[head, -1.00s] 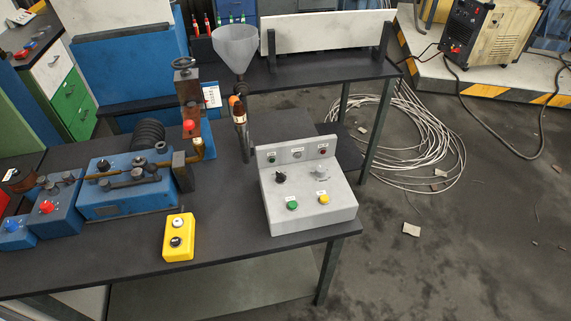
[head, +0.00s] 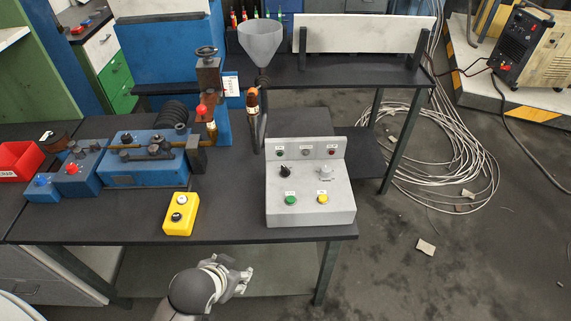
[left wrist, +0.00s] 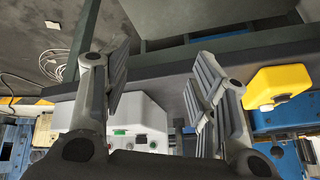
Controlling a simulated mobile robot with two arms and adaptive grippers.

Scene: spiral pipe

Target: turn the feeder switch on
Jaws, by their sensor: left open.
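A grey control box (head: 310,205) stands at the table's right end in the head view.
A yellow two-control box (head: 180,215) sits near the table's front edge; it also shows in the left wrist view (left wrist: 275,85). A blue machine (head: 150,160) stands behind it to the left. A funnel (head: 261,42) rises behind the grey box. Bare tabletop (head: 232,205) separates the yellow and grey boxes.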

